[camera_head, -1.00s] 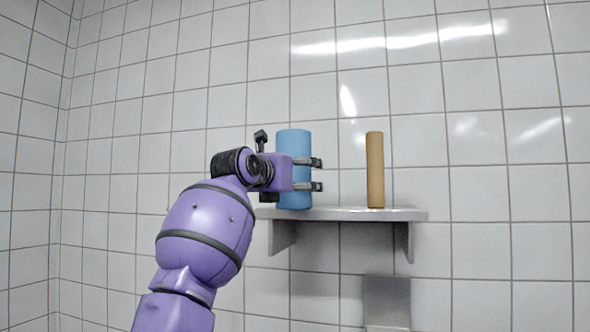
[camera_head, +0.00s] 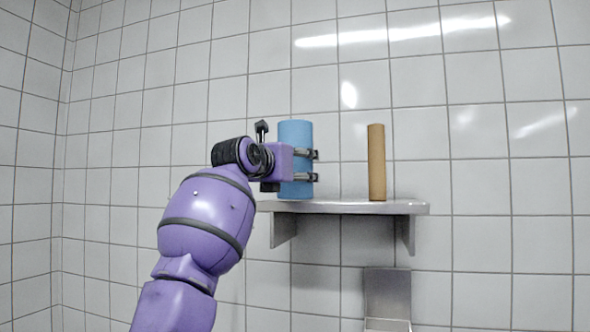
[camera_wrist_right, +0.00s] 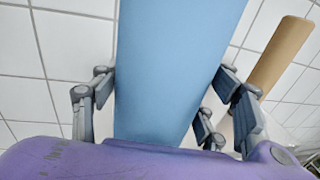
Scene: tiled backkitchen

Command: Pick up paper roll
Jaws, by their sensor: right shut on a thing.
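The paper roll (camera_head: 296,135) is a blue upright cylinder at the left part of the metal shelf (camera_head: 345,207). My right gripper (camera_head: 314,166) is shut on it, with the purple palm at its left and the grey fingers reaching round it. In the right wrist view the blue paper roll (camera_wrist_right: 180,60) stands between the fingers, which lie along both its sides. Its bottom is at or just over the shelf top; I cannot tell whether they touch. My left gripper is not in view.
A thin brown cardboard tube (camera_head: 376,160) stands upright on the shelf to the right of the roll, with a gap between them. A metal holder (camera_head: 387,295) hangs below the shelf. White tiled wall lies close behind; the space above the shelf is clear.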

